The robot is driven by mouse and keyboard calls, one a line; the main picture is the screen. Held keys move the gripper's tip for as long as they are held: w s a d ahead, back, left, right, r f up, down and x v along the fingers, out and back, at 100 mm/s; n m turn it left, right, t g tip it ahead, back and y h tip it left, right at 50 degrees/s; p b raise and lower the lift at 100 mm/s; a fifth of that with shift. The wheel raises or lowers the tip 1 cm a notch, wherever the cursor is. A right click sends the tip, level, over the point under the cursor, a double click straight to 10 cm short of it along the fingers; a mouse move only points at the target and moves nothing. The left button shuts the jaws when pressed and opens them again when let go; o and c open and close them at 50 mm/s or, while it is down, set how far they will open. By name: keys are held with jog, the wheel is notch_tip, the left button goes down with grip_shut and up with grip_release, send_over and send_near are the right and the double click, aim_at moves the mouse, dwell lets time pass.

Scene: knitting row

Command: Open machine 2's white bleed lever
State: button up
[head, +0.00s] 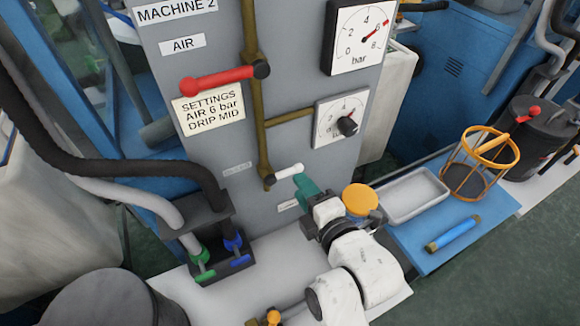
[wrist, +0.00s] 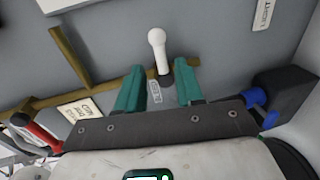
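The white bleed lever (head: 290,171) is on machine 2's grey panel (head: 225,125). It points to the right and slightly up from a dark pivot at the foot of the brass pipe (head: 262,150). In the wrist view the lever (wrist: 157,45) stands out between and beyond the tips of my two teal fingers. My gripper (head: 300,178) is just right of the lever's free end in the head view. Whether a finger touches the lever cannot be told.
A red lever (head: 220,79) sits above on the same pipe, by a settings card (head: 208,107). Gauges (head: 342,120) are to the right. A black box with green and blue fittings (head: 215,245) stands at left. An orange-lidded thing (head: 360,199) and a tray (head: 415,195) are at right.

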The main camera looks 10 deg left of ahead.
aim_at(289, 170)
jog(key=shift+p+x, duration=0.55)
jog(key=shift+x, duration=3.05)
jog(key=shift+c, duration=0.5)
grip_shut()
